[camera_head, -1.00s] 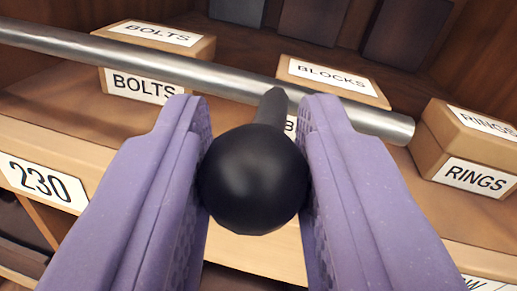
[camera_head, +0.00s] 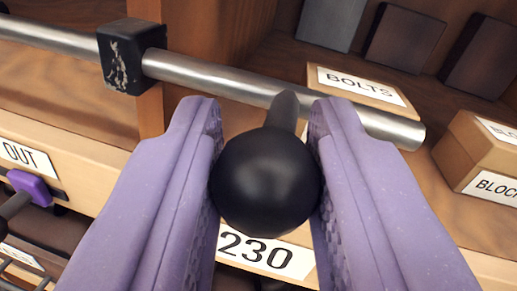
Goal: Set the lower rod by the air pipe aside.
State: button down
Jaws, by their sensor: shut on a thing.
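My gripper (camera_head: 265,170), with two purple fingers, is shut on a black ball knob (camera_head: 266,182). A dark stem (camera_head: 284,108) runs from the knob to a grey metal rod (camera_head: 215,76). The rod crosses the view from the upper left to a free end at the right, in front of the shelf. A worn black block (camera_head: 122,56) sits around the rod on the left, by a wooden upright. I cannot pick out an air pipe.
A BOLTS box (camera_head: 362,88) stands behind the rod, and a BLOCKS box (camera_head: 480,155) stands to the right. Dark panels (camera_head: 405,38) lean at the back. A shelf edge with a 230 label (camera_head: 262,252) runs below. A purple-ended handle (camera_head: 32,188) is at lower left.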

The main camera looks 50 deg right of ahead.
jog(key=c, duration=0.8)
grip_release()
jog(key=shift+c, duration=0.2)
jog(key=shift+s+a, duration=0.1)
jog(key=p+v, duration=0.1)
jog(key=v, duration=0.5)
jog(key=shift+s+a+p, duration=0.25)
jog(key=shift+p, duration=0.05)
jog(key=shift+s+a, duration=0.3)
jog(key=shift+s, duration=0.1)
